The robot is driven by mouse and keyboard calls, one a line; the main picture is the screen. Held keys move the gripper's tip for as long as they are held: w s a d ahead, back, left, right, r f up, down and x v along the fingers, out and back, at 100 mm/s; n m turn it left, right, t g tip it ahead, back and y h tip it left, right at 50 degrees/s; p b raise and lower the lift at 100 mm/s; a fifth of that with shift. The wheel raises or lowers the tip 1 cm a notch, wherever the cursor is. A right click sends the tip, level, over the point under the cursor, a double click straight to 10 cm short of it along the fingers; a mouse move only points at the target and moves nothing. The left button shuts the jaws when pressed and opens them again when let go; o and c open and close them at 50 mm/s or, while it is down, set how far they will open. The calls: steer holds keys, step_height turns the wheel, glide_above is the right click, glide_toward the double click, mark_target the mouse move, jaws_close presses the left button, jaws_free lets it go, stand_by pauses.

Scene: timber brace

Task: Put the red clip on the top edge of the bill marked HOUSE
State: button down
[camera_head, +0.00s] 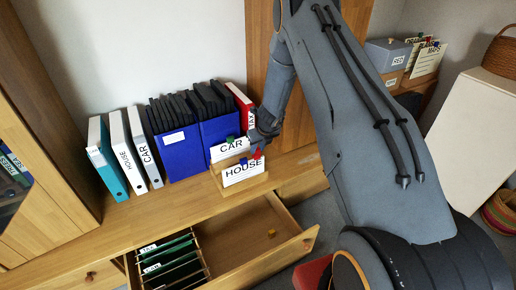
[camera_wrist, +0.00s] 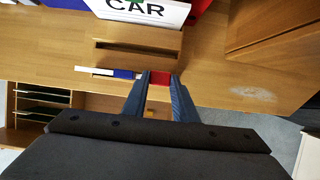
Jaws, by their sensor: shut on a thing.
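The white bill marked HOUSE (camera_head: 243,172) stands upright at the front of a wooden holder (camera_head: 222,190). In the wrist view its top edge (camera_wrist: 97,71) shows as a thin white strip. A blue clip (camera_head: 243,161) sits on that edge. My gripper (camera_wrist: 160,78) is shut on the red clip (camera_wrist: 160,77), at the right end of the strip. The red clip also shows in the head view (camera_head: 257,154), at the bill's top right. I cannot tell whether it grips the paper or is only close to it.
The bill marked CAR (camera_head: 228,149), with a green clip (camera_head: 230,140), stands behind. Blue and black binders (camera_head: 182,150) line the wall. An open drawer (camera_head: 240,247) below holds hanging files and a small yellow object (camera_head: 271,233).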

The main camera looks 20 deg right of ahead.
steer(key=shift+f+b, duration=1.3)
steer(key=shift+b, duration=0.05)
stand_by(0.4)
steer(key=c, duration=0.9)
jaws_free()
steer(key=shift+r, duration=0.1)
steer(key=shift+r+p, duration=3.9)
steer(key=shift+p, duration=0.55)
